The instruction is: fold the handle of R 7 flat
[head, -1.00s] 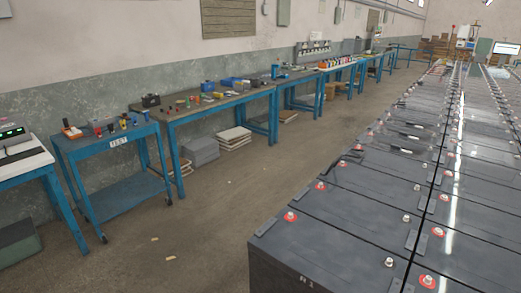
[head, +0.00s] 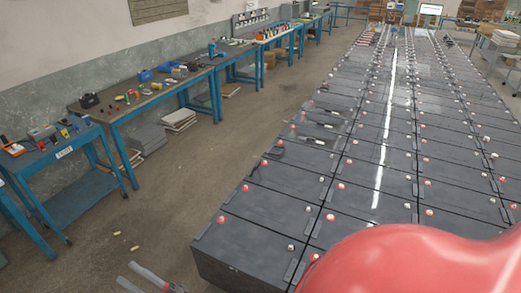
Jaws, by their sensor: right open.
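The dark grey batteries stand in long rows, and the nearest one in the left row (head: 255,236) has its front face toward me. Farther along that row, black handles (head: 318,140) show on or just above the lids, too small to tell whether they are raised or flat. No label is readable, so I cannot tell which battery is R 7 or how its handle lies. My left gripper is not in view.
My red arm shell covers the bottom right corner and hides the near batteries there. Blue workbenches (head: 150,105) with tools and small parts line the left wall. The concrete floor (head: 195,170) between benches and batteries is clear apart from small scraps.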

